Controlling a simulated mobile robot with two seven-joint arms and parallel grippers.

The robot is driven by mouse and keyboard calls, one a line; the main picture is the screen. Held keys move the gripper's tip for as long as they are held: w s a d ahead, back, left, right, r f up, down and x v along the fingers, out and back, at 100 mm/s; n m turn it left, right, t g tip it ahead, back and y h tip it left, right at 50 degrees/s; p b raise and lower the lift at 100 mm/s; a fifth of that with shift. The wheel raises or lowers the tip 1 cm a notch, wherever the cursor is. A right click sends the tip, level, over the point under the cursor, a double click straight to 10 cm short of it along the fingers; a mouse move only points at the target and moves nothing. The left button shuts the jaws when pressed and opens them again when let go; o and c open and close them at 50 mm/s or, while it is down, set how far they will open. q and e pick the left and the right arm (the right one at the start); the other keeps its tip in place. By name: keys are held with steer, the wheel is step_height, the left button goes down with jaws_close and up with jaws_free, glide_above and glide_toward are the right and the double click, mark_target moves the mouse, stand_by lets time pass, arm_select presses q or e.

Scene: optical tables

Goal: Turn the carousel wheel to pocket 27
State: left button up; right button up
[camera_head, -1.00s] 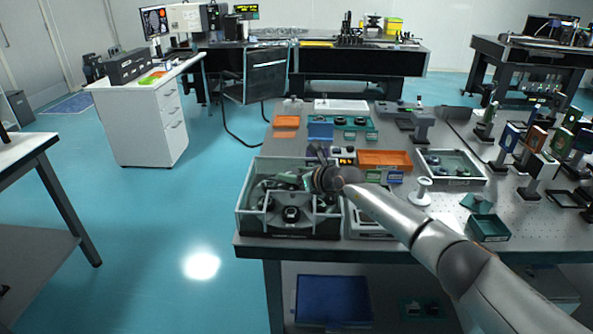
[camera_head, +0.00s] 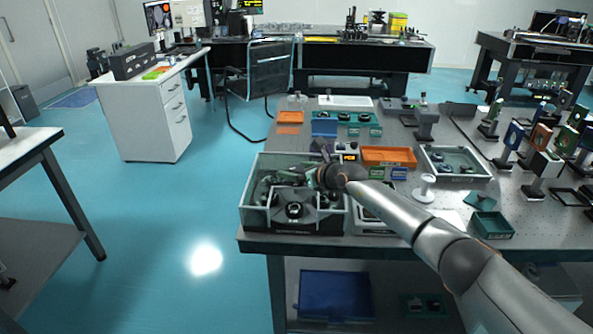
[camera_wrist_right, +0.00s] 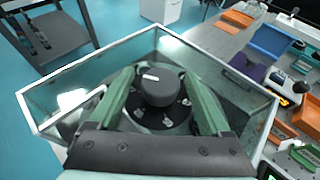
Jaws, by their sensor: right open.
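The carousel is a dark round wheel (camera_wrist_right: 179,119) inside a clear-walled, open-topped case (camera_head: 244,205) at the table's near left corner. Its raised dark hub knob (camera_wrist_right: 160,88) carries a short white mark on top. Small pale parts sit around the wheel. My right gripper (camera_wrist_right: 160,76) reaches over the case from the right, its green fingers open on either side of the knob. I cannot tell whether either finger touches the knob. In the head view my right gripper (camera_head: 296,174) shows small above the case. Pocket numbers are not readable. My left gripper is not in view.
An orange bin (camera_head: 388,156), a small unit with a lit display (camera_head: 350,158) and a white-rimmed tray (camera_head: 455,163) lie right of the case. Blue and orange trays lie behind it. The case walls stand close around my fingers. Open floor lies left of the table.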

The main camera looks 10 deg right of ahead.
steer(key=shift+r, duration=0.1)
steer(key=shift+s+d+r+p, duration=0.15)
steer(key=shift+s+p, duration=0.1)
steer(key=shift+p, duration=0.15)
steer(key=p+v, duration=0.3)
steer(key=v, duration=0.1)
steer(key=shift+r, duration=0.1)
steer(key=v, duration=0.2)
steer(key=p+v, duration=0.1)
steer(key=v, duration=0.2)
steer(key=shift+s+d, duration=0.15)
steer(key=shift+s, duration=0.2)
steer(key=shift+v, duration=1.05)
